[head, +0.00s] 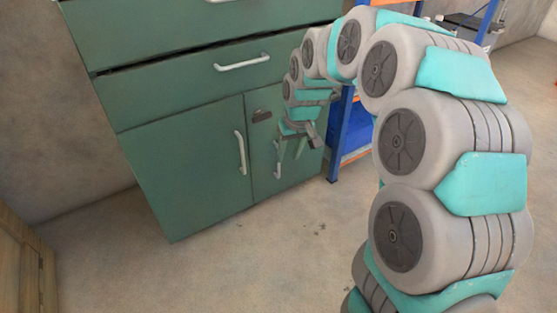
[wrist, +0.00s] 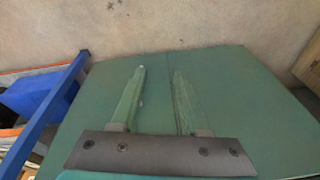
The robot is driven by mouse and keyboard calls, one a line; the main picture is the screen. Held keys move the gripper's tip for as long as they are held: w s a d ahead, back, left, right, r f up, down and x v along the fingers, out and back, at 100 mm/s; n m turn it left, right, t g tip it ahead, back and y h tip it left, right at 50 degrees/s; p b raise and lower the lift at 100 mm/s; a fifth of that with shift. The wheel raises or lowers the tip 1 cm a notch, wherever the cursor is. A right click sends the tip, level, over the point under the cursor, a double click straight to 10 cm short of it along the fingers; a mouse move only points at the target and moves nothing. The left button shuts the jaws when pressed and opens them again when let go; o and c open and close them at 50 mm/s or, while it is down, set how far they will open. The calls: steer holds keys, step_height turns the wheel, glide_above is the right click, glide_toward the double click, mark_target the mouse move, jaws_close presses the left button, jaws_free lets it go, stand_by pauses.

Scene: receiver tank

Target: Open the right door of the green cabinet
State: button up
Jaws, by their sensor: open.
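The green cabinet (head: 185,150) stands ahead, with drawers above two doors. Its right door (head: 262,145) looks shut, level with the left door (head: 190,165). The right door's pale upright handle (head: 278,162) shows just left of my gripper (head: 299,148). In the wrist view my gripper (wrist: 159,70) is open, its two greenish fingers apart with nothing visible between them. Green cabinet panels (wrist: 225,85) and a thin seam lie behind the fingers. I cannot make out the handle there, nor tell whether a finger touches the door. My arm covers the cabinet's right side in the head view.
A blue-framed shelf (head: 346,125) stands right of the cabinet; its blue frame also shows in the wrist view (wrist: 48,112). The left door's handle (head: 240,153) is close by. A wooden piece (head: 22,265) is at lower left. The floor before the cabinet is clear.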

steer(key=w+f+b, duration=0.1)
steer(key=w+f, duration=0.5)
steer(key=w+f+t+b, duration=0.1)
steer(key=w+f, duration=0.5)
steer(key=w+a+f+t+b, duration=0.1)
steer(key=w+f, duration=0.4)
steer(key=w, duration=0.2)
steer(key=shift+f+b, duration=0.35)
steer(key=shift+f, duration=0.05)
jaws_close()
stand_by(0.6)
